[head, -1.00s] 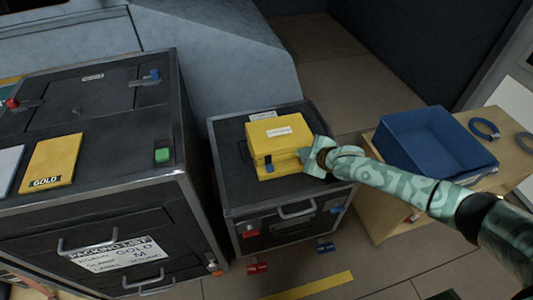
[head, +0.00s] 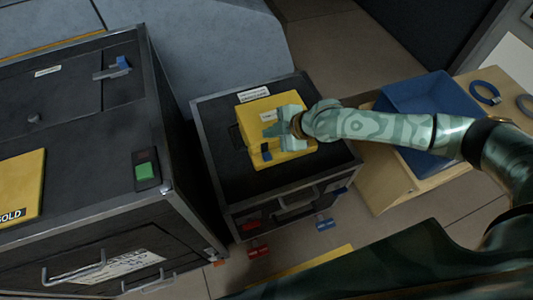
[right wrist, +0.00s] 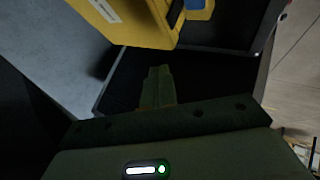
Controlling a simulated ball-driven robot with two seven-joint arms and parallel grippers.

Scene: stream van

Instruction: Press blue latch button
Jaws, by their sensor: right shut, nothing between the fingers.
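A yellow box (head: 261,108) stands on a low dark cabinet (head: 221,160). A small blue button (head: 266,153) shows on its near side, left of my right gripper (head: 270,130). The right gripper is shut and empty, its fingertips pointing left over the box top; I cannot tell whether they touch it. In the right wrist view the shut fingers (right wrist: 158,84) lie below the yellow box (right wrist: 130,18), apart from it in the picture, and a blue part (right wrist: 195,5) shows at the top edge. My left gripper is not in view.
A larger dark cabinet at left carries a green button (head: 147,170), a blue-ended lever (head: 122,63) and a gold card (head: 20,188). A blue bin (head: 428,97) and a blue ring (head: 485,93) are on a wooden table (head: 515,90) at right. Red and blue tags hang below the low cabinet.

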